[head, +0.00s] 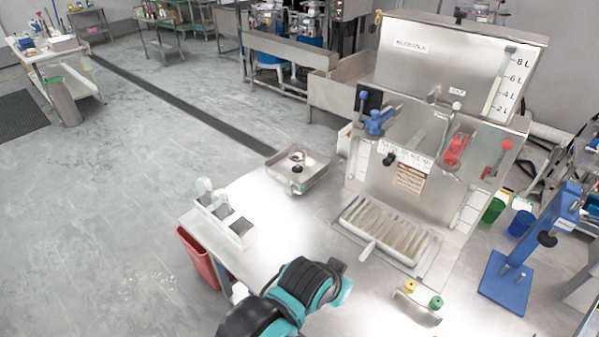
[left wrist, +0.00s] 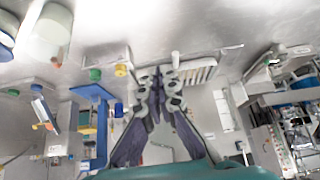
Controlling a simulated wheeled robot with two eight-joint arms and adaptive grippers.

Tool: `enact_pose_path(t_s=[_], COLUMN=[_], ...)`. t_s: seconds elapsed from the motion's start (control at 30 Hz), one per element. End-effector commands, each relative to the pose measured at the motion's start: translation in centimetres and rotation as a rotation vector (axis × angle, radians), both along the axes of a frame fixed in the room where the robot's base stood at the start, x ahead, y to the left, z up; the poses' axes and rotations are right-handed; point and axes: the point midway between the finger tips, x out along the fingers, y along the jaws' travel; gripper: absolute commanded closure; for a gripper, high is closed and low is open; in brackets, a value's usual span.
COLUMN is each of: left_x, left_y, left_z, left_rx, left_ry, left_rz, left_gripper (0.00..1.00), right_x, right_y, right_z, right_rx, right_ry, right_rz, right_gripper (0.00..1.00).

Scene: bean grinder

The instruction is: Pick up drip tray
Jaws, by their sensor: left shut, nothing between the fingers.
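The drip tray (head: 392,232) is a slatted metal tray at the foot of the steel machine (head: 405,165) in the head view. A pale handle (head: 368,250) sticks out from its front. The slats also show behind my fingers in the left wrist view (left wrist: 203,73). My left gripper (left wrist: 158,72) is shut and empty, its fingers together in the left wrist view. In the head view my left arm reaches in at the bottom, in front of and to the left of the tray. The fingertips are not clear there. My right gripper is not in view.
A small square metal pan (head: 298,172) stands left of the machine. A white holder with compartments (head: 225,218) sits at the table's left edge. Yellow (head: 409,286) and green (head: 436,302) knobs lie in front of the tray. A blue stand (head: 508,280) is at the right.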

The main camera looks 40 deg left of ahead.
Motion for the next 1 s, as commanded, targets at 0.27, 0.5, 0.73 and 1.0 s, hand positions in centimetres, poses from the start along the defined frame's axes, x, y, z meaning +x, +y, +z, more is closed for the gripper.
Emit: enact_pose_path(t_s=[0.27, 0.5, 0.73, 1.0], left_x=[0.0, 0.0, 2.2, 10.0], left_y=[0.0, 0.0, 0.2, 1.3], left_z=[0.0, 0.0, 1.1, 1.6], left_rx=[0.000, 0.000, -0.013, -0.060], left_ry=[0.000, 0.000, 0.024, 0.102], left_rz=[0.000, 0.000, 0.003, -0.004], left_gripper=[1.00, 0.59, 0.59, 0.59], right_x=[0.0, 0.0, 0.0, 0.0], right_y=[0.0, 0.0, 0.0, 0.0], right_z=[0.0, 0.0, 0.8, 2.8], right_rx=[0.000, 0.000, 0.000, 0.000], right_ry=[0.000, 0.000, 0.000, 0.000], right_rz=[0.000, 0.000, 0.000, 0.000], right_gripper=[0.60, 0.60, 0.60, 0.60])
